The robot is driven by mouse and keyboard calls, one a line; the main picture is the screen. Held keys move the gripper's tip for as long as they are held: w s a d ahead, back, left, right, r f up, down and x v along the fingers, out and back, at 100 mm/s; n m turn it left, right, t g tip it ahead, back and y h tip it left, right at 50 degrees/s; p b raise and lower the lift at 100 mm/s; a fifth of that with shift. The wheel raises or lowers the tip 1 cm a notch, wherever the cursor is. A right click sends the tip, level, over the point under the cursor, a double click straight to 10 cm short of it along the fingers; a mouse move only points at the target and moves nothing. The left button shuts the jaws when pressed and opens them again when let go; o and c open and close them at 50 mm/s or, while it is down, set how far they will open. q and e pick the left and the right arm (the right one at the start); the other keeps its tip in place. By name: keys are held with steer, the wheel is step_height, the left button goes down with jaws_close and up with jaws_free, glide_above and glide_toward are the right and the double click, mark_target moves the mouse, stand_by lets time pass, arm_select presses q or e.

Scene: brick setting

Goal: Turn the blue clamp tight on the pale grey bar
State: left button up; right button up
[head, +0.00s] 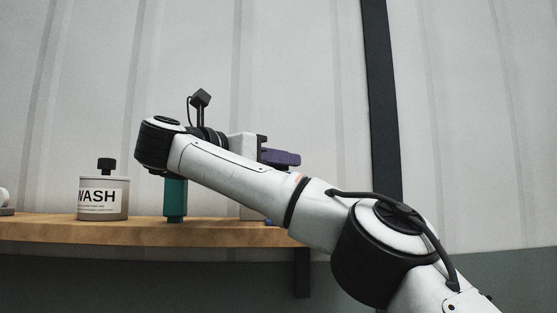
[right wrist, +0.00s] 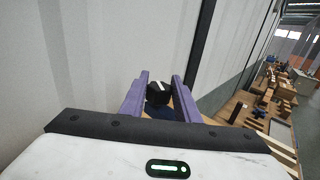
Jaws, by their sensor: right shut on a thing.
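My right gripper (head: 284,158) has purple fingers and reaches over the shelf in the head view, partly behind my own wrist. In the right wrist view the gripper (right wrist: 159,92) is shut on a black knob with a white mark (right wrist: 158,90). Dark blue of the clamp (right wrist: 160,113) shows just below the knob, between the fingers. In the head view a pale grey upright piece (head: 251,212), perhaps the bar, shows below my arm; my arm hides most of it. My left gripper is not in view.
A wooden shelf (head: 120,230) runs along the wall. A dark post (head: 383,100) rises behind my arm. The right wrist view shows cluttered wooden tables (right wrist: 285,95) at right.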

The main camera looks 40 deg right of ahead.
steer(key=shift+f+g, duration=0.3)
steer(key=shift+g, duration=0.2)
steer(key=o, duration=1.1)
steer(key=shift+d, duration=0.1)
steer(key=shift+c, duration=0.2)
steer(key=shift+r, duration=0.1)
steer(key=shift+r, duration=0.15)
steer(key=shift+m, duration=0.3)
step_height(320, 180, up, 9)
steer(key=p, duration=0.4)
steer(key=shift+f+p, duration=0.2)
steer(key=shift+p, duration=0.2)
steer(key=shift+r, duration=0.4)
steer(key=shift+r+p, duration=0.15)
steer(key=shift+p, duration=0.2)
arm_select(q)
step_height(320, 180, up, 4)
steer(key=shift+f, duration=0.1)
